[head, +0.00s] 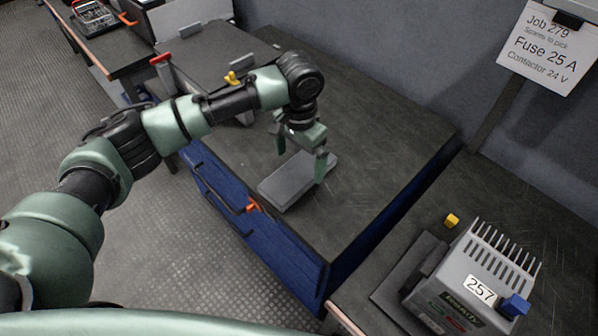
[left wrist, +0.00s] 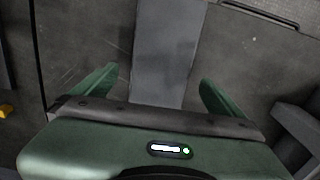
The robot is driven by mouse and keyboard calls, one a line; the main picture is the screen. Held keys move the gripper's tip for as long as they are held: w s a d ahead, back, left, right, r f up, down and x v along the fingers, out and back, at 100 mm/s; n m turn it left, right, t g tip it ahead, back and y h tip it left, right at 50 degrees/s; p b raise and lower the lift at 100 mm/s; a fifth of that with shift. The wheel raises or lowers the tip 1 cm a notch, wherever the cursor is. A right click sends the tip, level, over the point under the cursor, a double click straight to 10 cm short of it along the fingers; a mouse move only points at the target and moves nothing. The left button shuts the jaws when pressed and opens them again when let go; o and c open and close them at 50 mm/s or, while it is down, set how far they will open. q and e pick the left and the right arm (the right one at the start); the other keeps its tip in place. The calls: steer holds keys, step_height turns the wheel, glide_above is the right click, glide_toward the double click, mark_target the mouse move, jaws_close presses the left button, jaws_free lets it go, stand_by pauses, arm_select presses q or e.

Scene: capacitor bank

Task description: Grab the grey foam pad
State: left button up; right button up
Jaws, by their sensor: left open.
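The grey foam pad (head: 290,184) is a flat light-grey block lying on the dark top of the blue cabinet, near its front edge. My left gripper (head: 300,160) points down over the far part of the pad, with its fingers apart. In the left wrist view the pad (left wrist: 163,50) runs up the picture between the two open green fingers (left wrist: 160,92), with a gap on each side. The gripper's palm hides the pad's near end there. My right gripper is not in view.
The blue cabinet (head: 255,228) has an orange tag (head: 254,204) on its front. A grey finned device (head: 470,285) labelled 257 and a yellow block (head: 451,221) stand at lower right. A job sign (head: 547,47) hangs on the wall. The cabinet top right of the pad is clear.

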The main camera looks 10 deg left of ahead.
mark_target(299, 171)
arm_select(q)
step_height(299, 171, down, 4)
steer(key=shift+a+r, duration=0.1)
steer(key=shift+r, duration=0.05)
steer(key=shift+f, duration=0.2)
steer(key=c, duration=1.3)
steer(key=shift+c, duration=0.3)
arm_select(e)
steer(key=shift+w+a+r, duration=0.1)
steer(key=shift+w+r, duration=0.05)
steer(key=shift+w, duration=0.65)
arm_select(q)
steer(key=shift+r, duration=0.1)
